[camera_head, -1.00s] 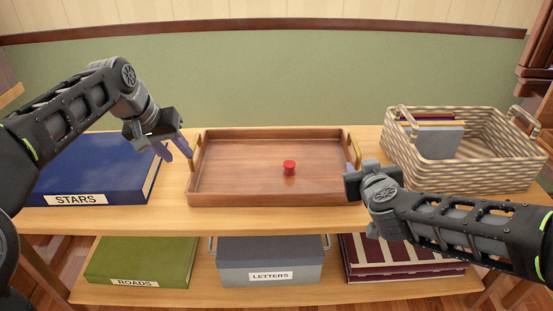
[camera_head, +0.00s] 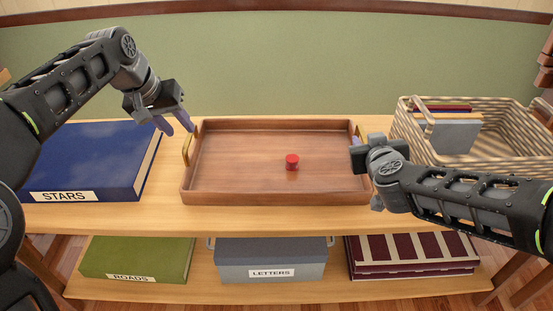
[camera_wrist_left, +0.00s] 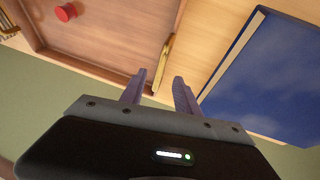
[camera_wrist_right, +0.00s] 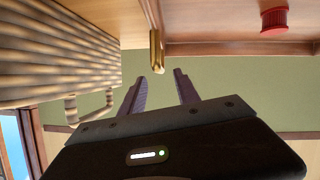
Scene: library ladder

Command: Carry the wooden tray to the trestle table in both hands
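The wooden tray (camera_head: 235,192) lies flat on the shelf top, with a small red spool-shaped object (camera_head: 292,162) standing on it. Its left brass handle (camera_head: 188,147) shows in the left wrist view (camera_wrist_left: 164,62), just ahead of the fingertips. My left gripper (camera_head: 177,126) is open and empty, apart from that handle. My right gripper (camera_head: 357,142) is at the tray's right end, partly hiding the handle there. In the right wrist view, that gripper (camera_wrist_right: 160,80) is open, with the right brass handle (camera_wrist_right: 156,50) just ahead of its fingers. The trestle table is not recognisable in view.
A blue STARS book (camera_head: 90,160) lies left of the tray. A woven basket (camera_head: 500,140) with books stands close on the right. The lower shelf holds a green ROADS book (camera_head: 138,256), a grey LETTERS box (camera_head: 270,252) and a maroon striped stack (camera_head: 410,252). A green wall stands behind.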

